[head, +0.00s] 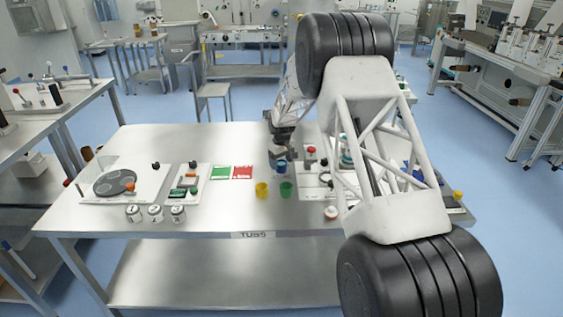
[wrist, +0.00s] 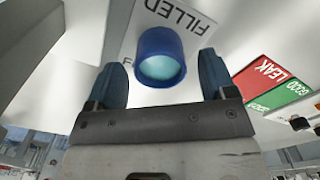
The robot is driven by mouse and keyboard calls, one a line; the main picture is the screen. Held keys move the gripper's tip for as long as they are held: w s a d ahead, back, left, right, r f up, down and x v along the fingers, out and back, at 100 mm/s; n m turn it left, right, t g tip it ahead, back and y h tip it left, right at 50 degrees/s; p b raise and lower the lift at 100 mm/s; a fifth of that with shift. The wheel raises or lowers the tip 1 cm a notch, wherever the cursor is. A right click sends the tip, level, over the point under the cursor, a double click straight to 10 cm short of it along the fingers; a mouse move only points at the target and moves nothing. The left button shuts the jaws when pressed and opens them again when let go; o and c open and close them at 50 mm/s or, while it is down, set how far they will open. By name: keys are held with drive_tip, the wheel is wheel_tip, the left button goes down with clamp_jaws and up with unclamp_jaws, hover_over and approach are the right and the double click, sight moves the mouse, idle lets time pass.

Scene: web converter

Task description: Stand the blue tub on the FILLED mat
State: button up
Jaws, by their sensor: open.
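The blue tub (head: 281,167) stands upright, as far as I can tell, just below my gripper (head: 281,150) in the head view. In the wrist view the blue tub (wrist: 160,42) shows between the two open fingers of my gripper (wrist: 160,62), with a gap on each side. Its round end looks pale blue. The white mat lettered FILLED (wrist: 150,15) shows right behind the tub in the wrist view, and the tub overlaps its edge. I cannot tell whether the tub rests on it. I cannot make out the mat in the head view.
A yellow tub (head: 262,190) and a green tub (head: 286,189) stand nearer the table's front edge. Green and red mats (head: 232,172), lettered GOOD and LEAK in the wrist view, lie to the left. My arm hides much of the right side. The table's left rear is clear.

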drive_tip(key=shift+r, duration=0.15)
wheel_tip(320, 180, up, 12)
idle(0.7)
idle(0.5)
